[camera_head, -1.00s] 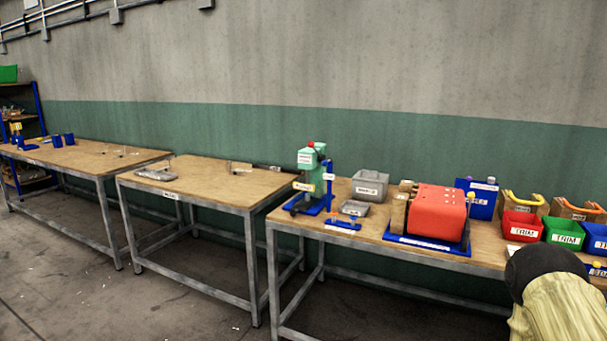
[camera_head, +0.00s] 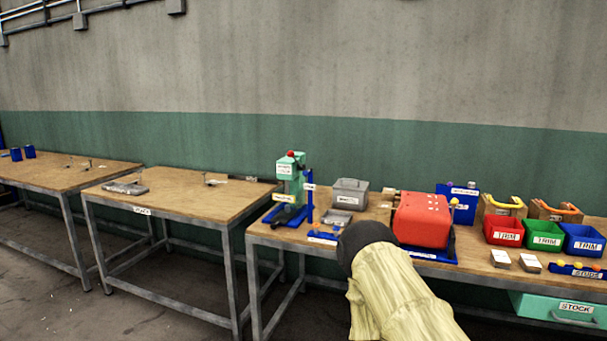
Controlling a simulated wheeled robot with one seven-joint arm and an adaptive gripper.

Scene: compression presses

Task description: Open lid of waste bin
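A grey box (camera_head: 349,193) with a white label stands on the right-hand table, between the green press and the red machine. It looks like the waste bin, but its label is too small to read surely. Its top looks covered, though I cannot make out the lid's edge or a handle clearly. My arm, pale yellow with a black rounded joint, rises from the bottom of the picture in front of the table. My gripper's fingers do not show.
A green press (camera_head: 291,182) with a red knob stands left of the box. A red machine (camera_head: 421,219) on a blue base stands to the right. Red (camera_head: 503,231), green (camera_head: 543,236) and blue (camera_head: 582,241) TRIM bins line the right side. A green STOCK drawer (camera_head: 557,309) hangs below the tabletop.

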